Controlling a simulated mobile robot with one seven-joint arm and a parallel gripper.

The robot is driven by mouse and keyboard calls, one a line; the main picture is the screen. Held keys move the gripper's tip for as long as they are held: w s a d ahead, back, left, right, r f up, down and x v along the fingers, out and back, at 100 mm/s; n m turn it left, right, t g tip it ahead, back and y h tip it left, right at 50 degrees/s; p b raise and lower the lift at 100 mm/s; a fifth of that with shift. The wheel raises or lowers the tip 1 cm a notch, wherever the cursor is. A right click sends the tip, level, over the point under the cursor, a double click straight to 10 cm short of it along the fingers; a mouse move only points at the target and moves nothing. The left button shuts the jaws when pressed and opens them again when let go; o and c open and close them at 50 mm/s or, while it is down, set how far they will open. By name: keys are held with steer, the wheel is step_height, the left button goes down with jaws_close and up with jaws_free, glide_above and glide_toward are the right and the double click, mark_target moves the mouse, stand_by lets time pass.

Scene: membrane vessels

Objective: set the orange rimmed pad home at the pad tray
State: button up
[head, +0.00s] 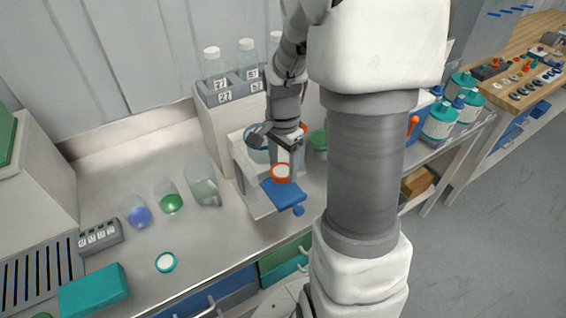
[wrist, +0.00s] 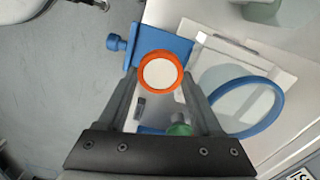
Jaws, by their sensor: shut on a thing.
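The orange rimmed pad (head: 281,172) is a round white disc with an orange rim. It also shows in the wrist view (wrist: 161,73), between the fingertips of my gripper (wrist: 160,82), which is shut on it. In the head view my gripper (head: 283,163) points down at the front of a white bench unit. A blue tray with a knob (head: 284,194), which looks like the pad tray, sticks out there. It also shows in the wrist view (wrist: 172,45). The pad overlaps the tray's edge in both views; I cannot tell whether they touch.
A blue ring (wrist: 236,107) lies beside the tray in the wrist view. A teal rimmed pad (head: 166,262) lies on the bench at left. Bottles (head: 213,66) stand behind.

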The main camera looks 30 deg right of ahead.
mark_target(283, 189)
steer(key=shift+f+b, duration=1.8)
steer(key=shift+f, duration=0.8)
steer(key=shift+f, duration=0.2)
steer(key=o, duration=1.4)
steer(key=shift+s+f, duration=0.1)
steer(key=shift+s, duration=0.1)
steer(key=shift+c, duration=0.2)
